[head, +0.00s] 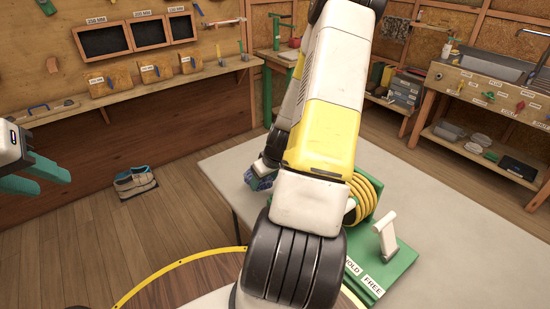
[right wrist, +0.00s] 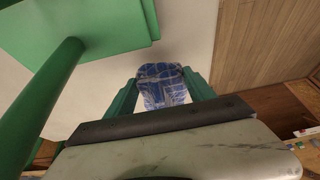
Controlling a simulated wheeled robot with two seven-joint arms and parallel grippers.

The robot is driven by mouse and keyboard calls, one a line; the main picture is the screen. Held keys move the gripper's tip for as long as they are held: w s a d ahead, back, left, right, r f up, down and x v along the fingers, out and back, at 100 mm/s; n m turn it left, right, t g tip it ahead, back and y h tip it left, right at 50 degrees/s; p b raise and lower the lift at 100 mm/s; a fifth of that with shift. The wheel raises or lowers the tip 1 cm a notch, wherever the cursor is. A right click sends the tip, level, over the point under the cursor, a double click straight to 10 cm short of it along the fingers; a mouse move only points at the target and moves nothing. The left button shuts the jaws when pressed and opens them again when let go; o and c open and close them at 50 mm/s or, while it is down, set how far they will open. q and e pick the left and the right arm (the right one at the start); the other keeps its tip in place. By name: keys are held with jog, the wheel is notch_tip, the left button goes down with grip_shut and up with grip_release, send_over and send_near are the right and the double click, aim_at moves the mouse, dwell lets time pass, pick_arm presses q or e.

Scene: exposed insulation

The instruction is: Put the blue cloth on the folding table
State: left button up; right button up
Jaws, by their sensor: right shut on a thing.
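The blue cloth (head: 262,178) is a bunched blue-and-white checked piece. My right gripper (right wrist: 163,92) is shut on it, and the cloth (right wrist: 162,78) shows between the green fingertips in the right wrist view. In the head view my right arm hides most of that gripper. The folding table (head: 430,215) has a pale grey top, and the cloth appears over its left part; I cannot tell whether they touch. The table top also shows behind the cloth in the right wrist view (right wrist: 195,35). My left gripper (head: 45,178) is open and empty at the left edge, away from the table.
A green stand (head: 397,265) with a coiled yellow hose (head: 365,197) and a white handle (head: 385,235) occupies the table right of my arm. A workbench (head: 490,92) stands at the back right. The table's far right is bare.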

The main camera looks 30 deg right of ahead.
jog(key=w, duration=0.5)
jog(key=w+d+f, duration=0.1)
jog(key=w, duration=0.4)
jog(key=w+d, duration=0.1)
jog(key=w, duration=0.4)
jog(key=shift+w+d+f, duration=0.15)
jog(key=shift+d+f, duration=0.05)
jog(key=shift+w+f, duration=0.25)
jog(key=shift+f, duration=1.55)
jog(key=o, duration=1.4)
jog(key=shift+f, duration=0.1)
jog(key=shift+c, duration=0.2)
